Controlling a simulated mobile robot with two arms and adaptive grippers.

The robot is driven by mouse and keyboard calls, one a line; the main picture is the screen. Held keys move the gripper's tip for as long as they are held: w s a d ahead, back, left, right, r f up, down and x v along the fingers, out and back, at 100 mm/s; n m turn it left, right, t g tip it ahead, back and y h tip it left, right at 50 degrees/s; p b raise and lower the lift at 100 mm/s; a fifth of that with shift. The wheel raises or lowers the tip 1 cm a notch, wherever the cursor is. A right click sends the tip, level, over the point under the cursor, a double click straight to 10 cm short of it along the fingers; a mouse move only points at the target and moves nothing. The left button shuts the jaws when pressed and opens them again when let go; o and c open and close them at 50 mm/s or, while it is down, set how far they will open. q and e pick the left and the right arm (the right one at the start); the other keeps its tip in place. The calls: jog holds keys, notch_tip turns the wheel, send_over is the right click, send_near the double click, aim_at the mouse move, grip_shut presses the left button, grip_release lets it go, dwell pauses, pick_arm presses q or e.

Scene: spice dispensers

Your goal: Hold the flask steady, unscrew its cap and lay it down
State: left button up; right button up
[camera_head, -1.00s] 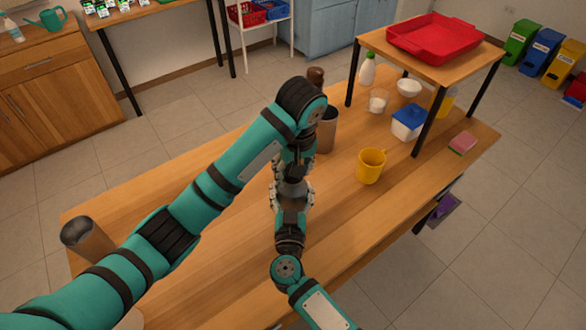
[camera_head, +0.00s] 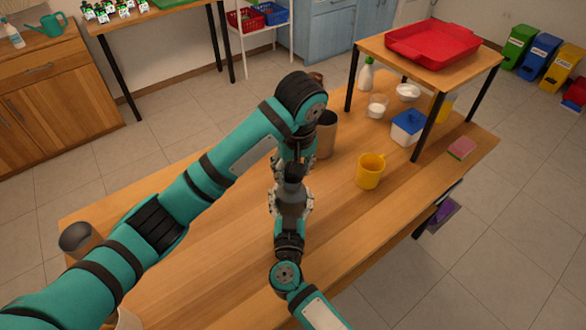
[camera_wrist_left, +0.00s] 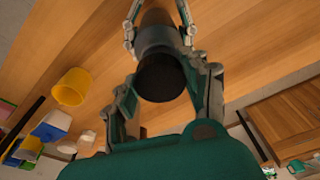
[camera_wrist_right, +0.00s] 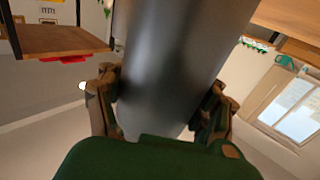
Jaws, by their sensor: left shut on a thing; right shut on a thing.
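The grey flask (camera_head: 291,194) is upright above the wooden table, near its middle. My right gripper (camera_head: 291,203) is shut around the flask's body; the grey body fills the middle of the right wrist view (camera_wrist_right: 170,70) between the fingers. The black cap (camera_wrist_left: 160,77) is at the flask's top end in the left wrist view, with the grey body behind it. My left gripper (camera_wrist_left: 168,92) points down from above and is shut on the cap. I cannot tell whether the cap is still joined to the flask.
A yellow mug (camera_head: 369,172) stands right of the flask. A dark-topped brown canister (camera_head: 326,138) is close behind my left gripper, and another (camera_head: 80,238) is at the left edge. A blue-lidded box (camera_head: 407,127) and a sponge (camera_head: 461,148) are farther right. The table between flask and mug is bare.

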pick_arm(q)
jog(key=shift+r, duration=0.1)
jog(key=shift+r, duration=1.95)
jog(key=d+f+m+h, duration=0.2)
jog(key=d+f+m, duration=1)
jog(key=d+m, duration=0.3)
send_over(355, 222)
jog(key=shift+n+g, duration=0.3)
jog(key=shift+n, duration=0.1)
jog(key=f, duration=0.6)
jog(key=shift+s+a+f, duration=0.1)
jog(key=shift+s+a, duration=0.1)
jog(key=shift+a, duration=0.05)
jog(key=shift+f, duration=2.25)
